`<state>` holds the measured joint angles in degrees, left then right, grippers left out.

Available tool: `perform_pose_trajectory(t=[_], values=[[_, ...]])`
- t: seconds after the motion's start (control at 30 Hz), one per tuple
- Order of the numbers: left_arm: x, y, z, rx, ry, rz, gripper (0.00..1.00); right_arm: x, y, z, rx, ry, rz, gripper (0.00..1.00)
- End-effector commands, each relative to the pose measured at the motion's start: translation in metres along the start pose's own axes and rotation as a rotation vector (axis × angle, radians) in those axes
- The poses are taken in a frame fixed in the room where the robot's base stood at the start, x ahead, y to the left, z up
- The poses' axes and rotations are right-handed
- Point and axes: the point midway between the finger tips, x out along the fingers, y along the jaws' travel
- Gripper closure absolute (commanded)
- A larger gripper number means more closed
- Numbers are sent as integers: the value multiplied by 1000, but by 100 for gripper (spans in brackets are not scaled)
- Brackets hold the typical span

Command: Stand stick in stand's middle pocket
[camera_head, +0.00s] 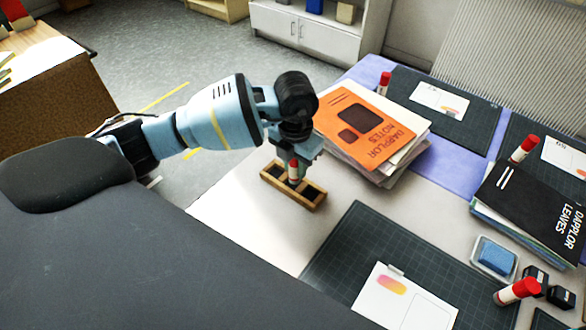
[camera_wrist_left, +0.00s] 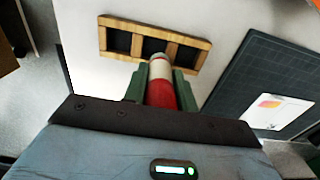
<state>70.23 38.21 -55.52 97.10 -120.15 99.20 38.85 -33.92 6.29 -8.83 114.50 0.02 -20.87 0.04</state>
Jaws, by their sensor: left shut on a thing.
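The glue stick (camera_wrist_left: 161,79), red with a white part, is held between the green fingers of my left gripper (camera_wrist_left: 159,88). It also shows as a red and white piece in the head view (camera_head: 293,171), between the fingers of my left gripper (camera_head: 298,162). The wooden stand (camera_head: 309,206) has three dark pockets in a row and sits near the table's left edge. In the left wrist view, the stick's far end overlaps the middle pocket of the stand (camera_wrist_left: 110,22). I cannot tell whether it is inside or just above it. My right gripper is not in view.
A stack of papers with an orange notebook (camera_head: 365,128) lies just right of the stand. A dark cutting mat (camera_head: 340,240) lies nearer me. Other red-capped glue sticks (camera_head: 517,291), a blue ink pad (camera_head: 495,255) and a black book (camera_head: 530,205) are further right.

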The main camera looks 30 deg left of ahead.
Motion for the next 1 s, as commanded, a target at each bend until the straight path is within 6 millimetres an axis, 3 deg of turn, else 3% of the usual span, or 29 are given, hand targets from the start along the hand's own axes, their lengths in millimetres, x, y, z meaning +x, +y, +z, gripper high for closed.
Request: perform_pose_trajectory(t=[0.27,0.5,1.0], values=[[3,13,7,-3,1,0,96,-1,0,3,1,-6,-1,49],[36,11,6,-1,1,0,96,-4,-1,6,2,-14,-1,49],[43,11,6,0,1,0,96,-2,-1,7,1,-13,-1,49]])
